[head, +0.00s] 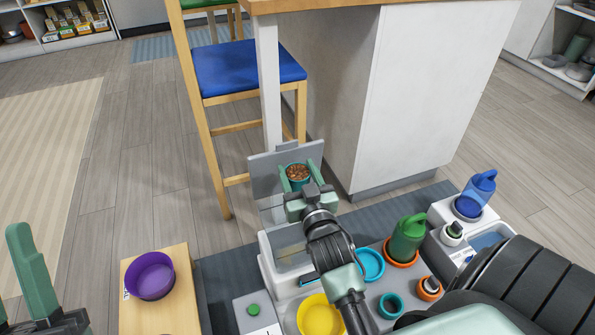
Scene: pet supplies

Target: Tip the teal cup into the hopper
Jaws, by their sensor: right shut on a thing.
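My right gripper (300,177) is shut on the teal cup (299,185), with a green finger on each side of it. The cup looks upright, and brown kibble shows inside it. The hopper appears to be the pale open-topped box (267,262) just in front of the cup, with a grey panel (265,172) standing up behind it. The gripper and wrist hide part of the box. My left gripper (14,280) is at the lower left edge, partly cut off, with its fingers apart and nothing visible between them.
A purple bowl (150,277) sits on a wooden stand at left. Yellow (320,317) and blue (371,265) bowls, a green bottle (406,240) and a blue bottle (477,190) stand around my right arm. A blue-seated stool (245,68) and white counter (415,90) stand behind.

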